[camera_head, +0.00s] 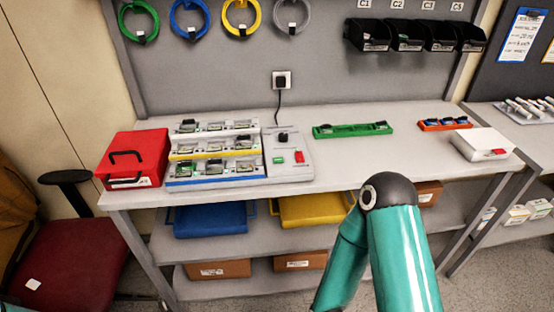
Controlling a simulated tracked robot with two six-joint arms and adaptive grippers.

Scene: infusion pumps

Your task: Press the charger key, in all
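A grey-white charger unit (303,171) stands on the workbench, with a plug cable rising to a wall socket (281,80). It has a green key (278,160), a red key (299,157) and a black part (283,138) at its upper end. Left of it is a stepped rack (216,183) with white, yellow and blue tiers that hold several small modules. The marking on the keys is too small to read. Neither gripper shows; a teal arm link of mine with a dark joint rises in front of the bench at the right.
A red case (133,160) stands at the bench's left end. A green tray (353,130), an orange tray (445,124) and a white box (483,145) lie to the right. The bench top (385,165) is clear between charger and white box. A red chair (70,260) stands at left.

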